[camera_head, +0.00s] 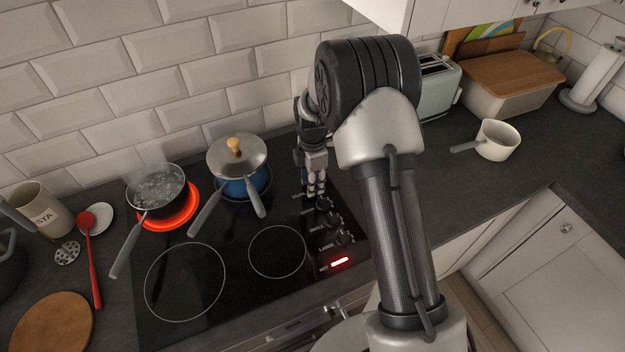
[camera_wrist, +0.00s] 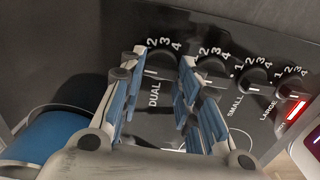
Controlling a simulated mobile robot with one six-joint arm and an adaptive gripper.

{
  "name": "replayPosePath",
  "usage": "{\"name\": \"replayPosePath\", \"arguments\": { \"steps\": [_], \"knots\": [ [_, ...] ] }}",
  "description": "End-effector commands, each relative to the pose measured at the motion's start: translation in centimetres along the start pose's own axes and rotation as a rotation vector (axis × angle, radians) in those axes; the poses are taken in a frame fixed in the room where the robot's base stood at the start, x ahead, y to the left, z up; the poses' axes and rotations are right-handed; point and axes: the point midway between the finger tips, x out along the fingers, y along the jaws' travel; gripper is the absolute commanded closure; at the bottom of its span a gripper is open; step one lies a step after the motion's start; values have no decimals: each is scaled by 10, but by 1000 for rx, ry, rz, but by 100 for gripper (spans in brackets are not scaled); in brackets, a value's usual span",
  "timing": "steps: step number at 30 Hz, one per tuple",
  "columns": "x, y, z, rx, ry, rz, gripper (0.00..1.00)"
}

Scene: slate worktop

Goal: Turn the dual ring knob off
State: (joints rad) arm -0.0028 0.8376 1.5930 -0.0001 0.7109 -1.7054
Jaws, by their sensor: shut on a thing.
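The dual ring knob (camera_wrist: 160,62) is the black knob beside the word DUAL on the hob's control strip, with numbers 2, 3 and 4 around it in the wrist view. My gripper (camera_wrist: 157,75) has its blue-padded fingers on either side of this knob and is shut on it. In the head view my gripper (camera_head: 315,188) points down at the far end of the knob row and hides the dual knob. A ring (camera_head: 185,220) glows red under a pot of bubbling water (camera_head: 158,188). The knob's exact setting is hard to read.
Several other knobs (camera_head: 333,220) run towards the front, near a lit red indicator (camera_head: 340,262). A blue lidded pot (camera_head: 237,158) stands behind my gripper's left side. A white saucepan (camera_head: 497,140) and a toaster (camera_head: 437,85) stand on the right worktop.

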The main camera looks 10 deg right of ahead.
Motion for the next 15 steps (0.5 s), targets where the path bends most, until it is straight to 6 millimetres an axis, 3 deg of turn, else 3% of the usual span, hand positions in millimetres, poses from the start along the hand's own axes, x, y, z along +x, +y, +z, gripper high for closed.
{"name": "replayPosePath", "arguments": {
  "steps": [15],
  "knots": [
    [0,0,0,-76,0,1,93]
  ]
}}
